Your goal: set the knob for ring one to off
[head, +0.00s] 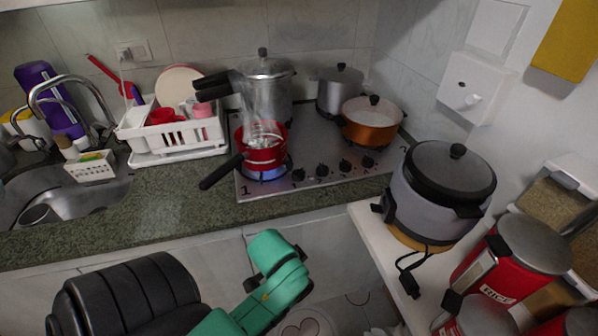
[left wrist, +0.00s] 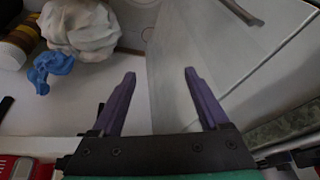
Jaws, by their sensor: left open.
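The steel hob (head: 330,148) is set in the counter, with a "1" printed at its front left corner. Several black knobs line its front edge. The leftmost knob (head: 298,174) is nearest that "1"; its pointer is too small to read. A blue flame (head: 265,174) burns under a steaming red saucepan (head: 262,157) on the front left ring. My left gripper (left wrist: 159,72) is open and empty in the left wrist view, its purple fingers apart with a pale panel beyond. In the head view a green arm link of mine shows below the counter edge, with no fingers visible there.
The saucepan's black handle (head: 221,171) sticks out over the counter. An orange pan (head: 371,121) and steel pots stand behind. A cooker (head: 441,195) sits on the right-hand shelf. A white dish rack (head: 176,132) is left of the hob.

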